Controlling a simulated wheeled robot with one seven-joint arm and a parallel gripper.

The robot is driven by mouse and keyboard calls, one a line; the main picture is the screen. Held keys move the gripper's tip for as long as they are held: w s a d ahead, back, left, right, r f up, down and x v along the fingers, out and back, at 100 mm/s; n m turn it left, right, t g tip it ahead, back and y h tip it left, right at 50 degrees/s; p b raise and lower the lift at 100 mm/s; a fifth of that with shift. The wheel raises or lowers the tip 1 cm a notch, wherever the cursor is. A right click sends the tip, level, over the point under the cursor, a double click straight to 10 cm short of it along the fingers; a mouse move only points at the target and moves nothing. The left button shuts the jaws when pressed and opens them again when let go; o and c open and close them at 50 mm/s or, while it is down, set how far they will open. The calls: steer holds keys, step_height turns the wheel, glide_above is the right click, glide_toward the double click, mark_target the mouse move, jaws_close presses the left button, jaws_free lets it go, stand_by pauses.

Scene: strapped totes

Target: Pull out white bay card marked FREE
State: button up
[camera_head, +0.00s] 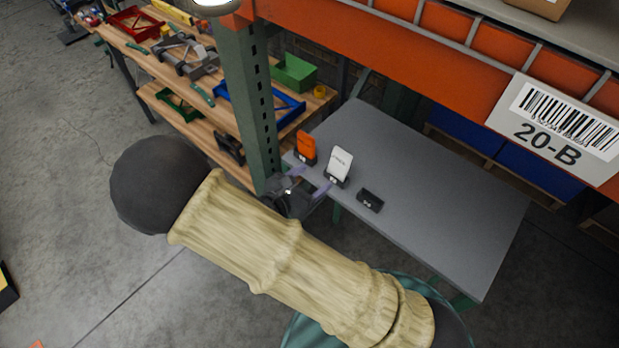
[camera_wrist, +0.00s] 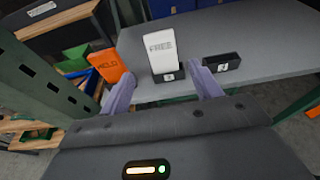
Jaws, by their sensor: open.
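The white bay card (camera_head: 340,160) stands upright in a small black holder (camera_head: 334,181) near the left front edge of the grey table. In the wrist view the white card (camera_wrist: 162,50) reads FREE, and its holder (camera_wrist: 168,77) carries a small white label. My gripper (camera_head: 308,179) is open and empty, just short of the card. In the wrist view its two fingers (camera_wrist: 160,83) point toward the card, one on each side of the holder, apart from it. An orange card (camera_wrist: 108,66) marked HELD or similar stands left of the left finger.
The orange card (camera_head: 306,146) stands left of the white one. An empty black holder (camera_head: 370,200) sits to the right. A green rack upright (camera_head: 250,100) rises close left of my gripper. An orange beam (camera_head: 430,60) with a 20-B label crosses above. The table's right part is clear.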

mark_target(340, 159)
steer(key=b+x, duration=0.5)
steer(key=x, duration=0.7)
steer(key=shift+a+f+b, duration=0.1)
steer(key=shift+f+b, duration=0.05)
steer(key=shift+b, duration=0.25)
steer(key=shift+w+d, duration=0.35)
steer(key=shift+w, duration=0.1)
steer(key=c, duration=0.9)
steer(key=shift+r, duration=0.2)
steer(key=shift+w+d+r+p, duration=0.15)
steer(key=shift+r+p, duration=0.35)
steer(key=shift+r, duration=0.25)
steer(key=shift+w+d+r+p, duration=0.15)
steer(key=shift+r+p, duration=0.35)
steer(key=shift+r, duration=0.2)
steer(key=shift+w+d+r+p, duration=0.2)
steer(key=shift+r+p, duration=0.3)
steer(key=shift+r, duration=0.25)
